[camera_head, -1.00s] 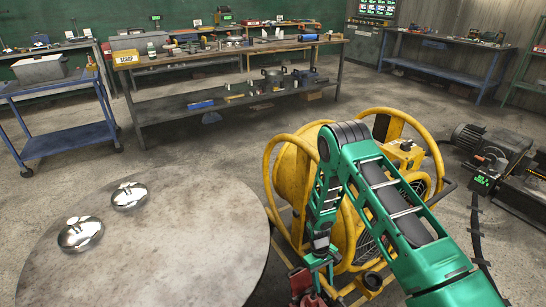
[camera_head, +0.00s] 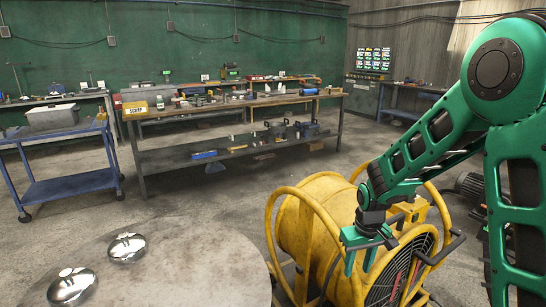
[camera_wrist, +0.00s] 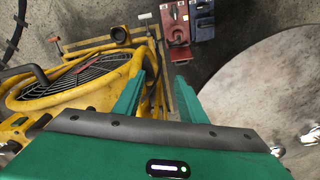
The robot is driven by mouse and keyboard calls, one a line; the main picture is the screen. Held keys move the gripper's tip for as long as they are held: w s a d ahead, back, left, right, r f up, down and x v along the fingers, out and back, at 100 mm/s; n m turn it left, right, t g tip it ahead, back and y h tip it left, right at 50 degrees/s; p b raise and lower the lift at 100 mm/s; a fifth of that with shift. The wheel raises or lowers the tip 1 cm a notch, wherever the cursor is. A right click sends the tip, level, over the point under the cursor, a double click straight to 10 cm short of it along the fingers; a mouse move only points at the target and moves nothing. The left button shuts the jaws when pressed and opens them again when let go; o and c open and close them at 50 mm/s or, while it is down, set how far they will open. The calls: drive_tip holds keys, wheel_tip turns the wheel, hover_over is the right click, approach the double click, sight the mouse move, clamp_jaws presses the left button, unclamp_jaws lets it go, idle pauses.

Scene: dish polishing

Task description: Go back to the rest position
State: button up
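My gripper (camera_head: 360,262) hangs at the end of my green arm, in front of the yellow drum-shaped machine (camera_head: 318,215) in the head view. In the wrist view, the two green fingers of my gripper (camera_wrist: 159,98) stand apart with nothing between them, so it is open and empty. Two shiny metal dishes, one farther (camera_head: 126,248) and one nearer (camera_head: 72,286), lie on the round table (camera_head: 200,265) at the lower left, well away from my gripper. The dishes show only partly at the right edge of the wrist view.
A blue cart (camera_head: 75,185) is at the left. The wrist view shows red (camera_wrist: 176,22) and blue (camera_wrist: 203,18) equipment on the floor. Open floor lies between table and workbench.

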drive_tip(key=s+d+r+m+t, duration=0.1)
drive_tip(key=s+d+r+t, duration=0.1)
drive_tip(key=s+r, duration=0.6)
drive_tip(key=s+d+r+m+t, duration=0.1)
drive_tip(key=s+d+r, duration=0.2)
drive_tip(key=s+r, duration=0.5)
drive_tip(key=s+d+m+g, duration=0.2)
drive_tip(key=s+d, duration=0.3)
drive_tip(key=s, duration=0.3)
drive_tip(key=s+d+m+g, duration=0.2)
drive_tip(key=s+d+m, duration=0.2)
drive_tip(key=s+d, duration=0.2)
drive_tip(key=shift+s+f+m, duration=0.3)
drive_tip(key=shift+s+f, duration=0.1)
drive_tip(key=shift+s, duration=0.45)
drive_tip(key=shift+w+f, duration=0.25)
drive_tip(key=shift+w, duration=0.4)
